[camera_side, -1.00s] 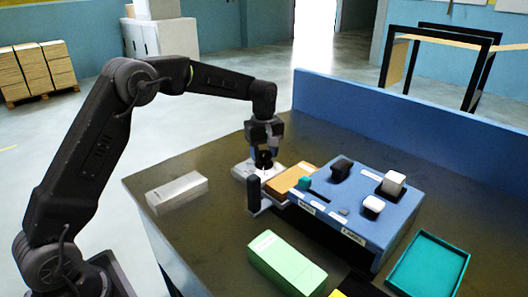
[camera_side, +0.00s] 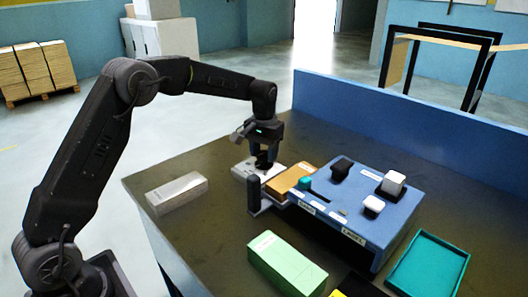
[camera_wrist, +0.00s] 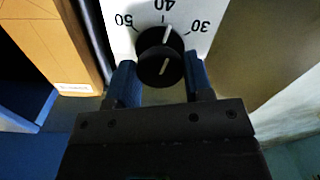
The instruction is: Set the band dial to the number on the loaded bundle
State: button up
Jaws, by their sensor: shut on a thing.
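The band dial is a round black knob (camera_wrist: 160,58) with a white pointer line, on a pale plate (camera_side: 240,172). In the wrist view the plate's numbers 50, 40 and 30 appear upside down. The pointer is at or very near 40, perhaps slightly toward 30. My gripper (camera_wrist: 160,85) is shut on the knob, with one blue finger on each side; in the side view my gripper (camera_side: 264,160) points down at the plate. The loaded bundle (camera_side: 290,180) is brown and lies beside the blue machine; its white label (camera_wrist: 73,89) is too small to read.
The blue machine (camera_side: 375,225) with knobs and blocks stands right of the dial. A pale grey block (camera_side: 176,192) lies left, a green block (camera_side: 286,264) in front, and a teal tray (camera_side: 428,268) at right. The dark table between them is clear.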

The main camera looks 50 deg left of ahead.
aim_at(264, 153)
jog(key=m, duration=0.3)
jog(key=shift+m, duration=2.2)
jog(key=o, duration=0.9)
jog(key=shift+r, duration=6.95)
